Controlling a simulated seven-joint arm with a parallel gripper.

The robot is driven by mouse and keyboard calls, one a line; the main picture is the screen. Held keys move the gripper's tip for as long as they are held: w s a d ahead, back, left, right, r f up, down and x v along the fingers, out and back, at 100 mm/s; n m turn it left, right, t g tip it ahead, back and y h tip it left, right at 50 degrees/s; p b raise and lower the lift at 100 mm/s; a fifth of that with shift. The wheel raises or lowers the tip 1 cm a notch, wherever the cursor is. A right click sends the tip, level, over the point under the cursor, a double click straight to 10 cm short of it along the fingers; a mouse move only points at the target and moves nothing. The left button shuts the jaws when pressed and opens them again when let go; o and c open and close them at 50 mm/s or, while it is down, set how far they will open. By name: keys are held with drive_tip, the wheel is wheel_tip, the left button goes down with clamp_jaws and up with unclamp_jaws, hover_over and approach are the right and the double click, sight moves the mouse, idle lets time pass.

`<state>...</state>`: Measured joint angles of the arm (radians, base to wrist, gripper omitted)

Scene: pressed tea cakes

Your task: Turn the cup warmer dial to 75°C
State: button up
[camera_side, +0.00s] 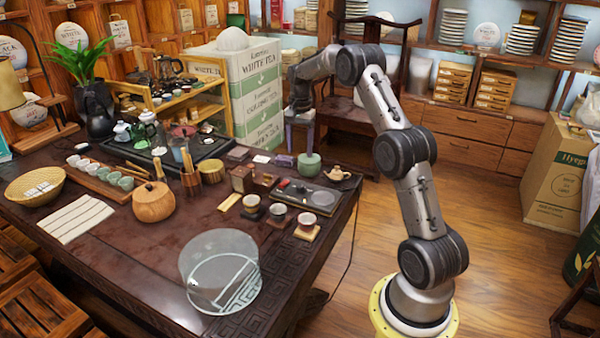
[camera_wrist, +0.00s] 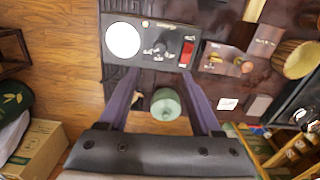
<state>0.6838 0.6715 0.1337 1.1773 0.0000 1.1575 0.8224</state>
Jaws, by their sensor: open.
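The cup warmer (camera_side: 322,199) is a flat grey slab on the table's right side with a round pale plate. In the wrist view the cup warmer (camera_wrist: 112,70) lies beyond my fingertips, with its white plate at left and a red patch (camera_wrist: 187,53) at right. A small dark dial-like part (camera_wrist: 158,47) sits between them; its setting is too small to read. My gripper (camera_side: 301,149) is open above the table behind the warmer, apart from it. In the wrist view my gripper (camera_wrist: 159,74) spreads its purple fingers either side of a green cup (camera_wrist: 166,105), not gripping it.
The green cup (camera_side: 309,167) stands close under my fingers. A small clay teapot (camera_side: 338,174) is right of it, near the table edge. Small cups (camera_side: 278,210) on coasters stand in front of the warmer. A wooden box (camera_side: 242,178) is at its left.

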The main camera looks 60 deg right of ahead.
sight(300, 186)
wheel_tip(300, 186, down, 14)
drive_tip(key=shift+r, duration=0.15)
idle(0.3)
drive_tip(key=shift+c, duration=0.2)
clamp_jaws()
